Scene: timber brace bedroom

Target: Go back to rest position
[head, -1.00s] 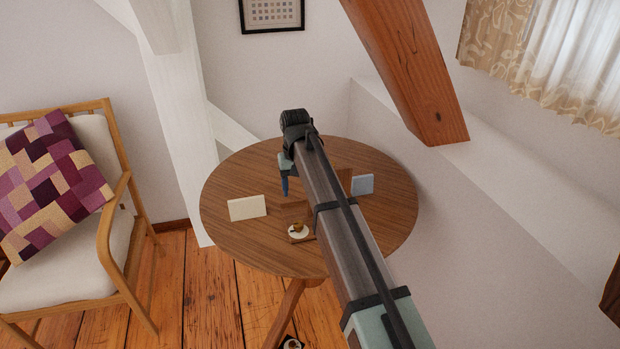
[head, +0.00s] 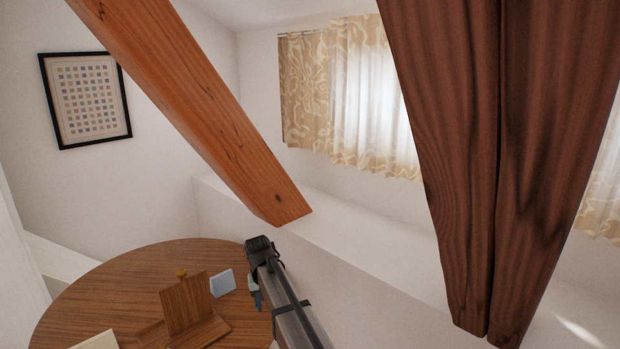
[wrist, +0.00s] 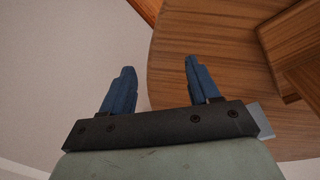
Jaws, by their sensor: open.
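My gripper (wrist: 159,68) is open with nothing between its two blue fingers in the wrist view. It hangs over the edge of a round wooden table (wrist: 215,45). In the head view my gripper (head: 257,298) is at the table's right side, right of the light blue card (head: 222,283), with only a little blue finger showing. My arm runs from there toward the bottom of the picture. The round table (head: 125,262) fills the lower left.
A wooden stand (head: 187,305) and a cream card (head: 97,341) are on the table. An orange wooden beam (head: 190,100) slants down above the table. A dark wooden post (head: 500,150) hangs at the right. A white ledge (head: 370,260) runs behind my arm.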

